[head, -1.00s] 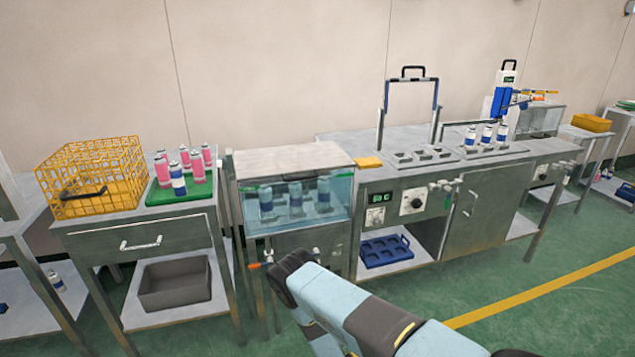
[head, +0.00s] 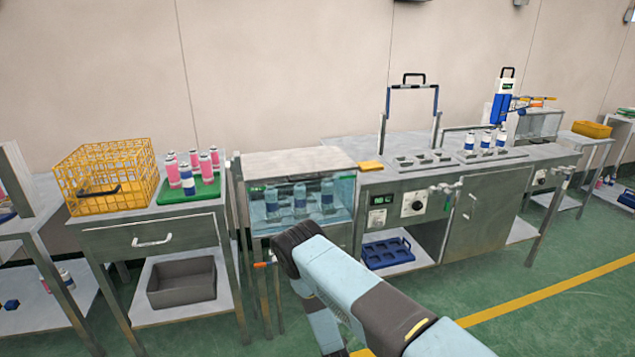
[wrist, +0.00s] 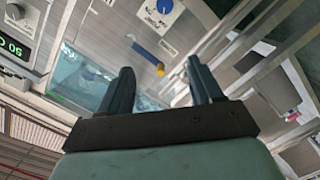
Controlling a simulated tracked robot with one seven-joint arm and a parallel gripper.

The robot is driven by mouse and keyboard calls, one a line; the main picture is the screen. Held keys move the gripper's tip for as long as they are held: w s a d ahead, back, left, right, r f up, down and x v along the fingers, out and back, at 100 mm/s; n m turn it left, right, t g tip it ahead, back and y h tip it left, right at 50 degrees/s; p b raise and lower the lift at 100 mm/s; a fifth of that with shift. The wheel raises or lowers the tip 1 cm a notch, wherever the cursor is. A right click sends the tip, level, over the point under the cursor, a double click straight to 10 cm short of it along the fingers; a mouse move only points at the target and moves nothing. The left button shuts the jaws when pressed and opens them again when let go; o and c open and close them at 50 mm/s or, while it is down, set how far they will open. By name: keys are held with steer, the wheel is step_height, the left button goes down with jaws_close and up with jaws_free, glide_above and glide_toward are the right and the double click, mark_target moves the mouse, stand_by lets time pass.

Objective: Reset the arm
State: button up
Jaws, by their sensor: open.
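My arm (head: 345,280), light blue with dark joints, reaches in from the bottom right of the head view and bends down in front of the benches. Its gripper end is out of sight there. In the wrist view my gripper (wrist: 158,85) shows two dark fingers spread apart with nothing between them. Beyond the fingers are a steel panel with a blue knob (wrist: 165,6), a blue handle with a yellow end (wrist: 148,55), and a lit green display (wrist: 12,45).
To the right, a steel bench (head: 487,210) holds white cans (head: 485,140). Green floor (head: 560,300) is clear at the right.

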steer(key=w+d+r+m+g+h, duration=0.1)
steer(key=w+r+m+g, duration=0.15)
steer(key=w+r, duration=0.7)
steer(key=w+d+r+m+g+h, duration=0.1)
steer(key=w+r+m, duration=0.15)
steer(key=r, duration=1.35)
steer(key=s+d+r+m+g, duration=0.1)
steer(key=s+d+r+m, duration=0.15)
steer(key=r, duration=0.85)
steer(key=s+d+r+m+g, duration=0.1)
steer(key=s+d+r, duration=0.25)
steer(key=r, duration=0.75)
steer(key=s+d+r+m+g, duration=0.1)
steer(key=s+d+r, duration=0.3)
steer(key=s+r, duration=0.5)
steer(key=s+d+r+m+g, duration=0.15)
steer(key=s+d+r, duration=0.25)
steer(key=s+r, duration=0.5)
steer(key=s+d+r+g, duration=0.1)
steer(key=s+d, duration=0.2)
steer(key=s, duration=1)
steer(key=s+d+r+m+g+h, duration=0.1)
steer(key=s+d+g, duration=0.1)
steer(key=s, duration=1.1)
steer(key=shift+s+d+r, duration=0.3)
steer(key=shift+d+r, duration=0.05)
steer(key=shift+d, duration=0.05)
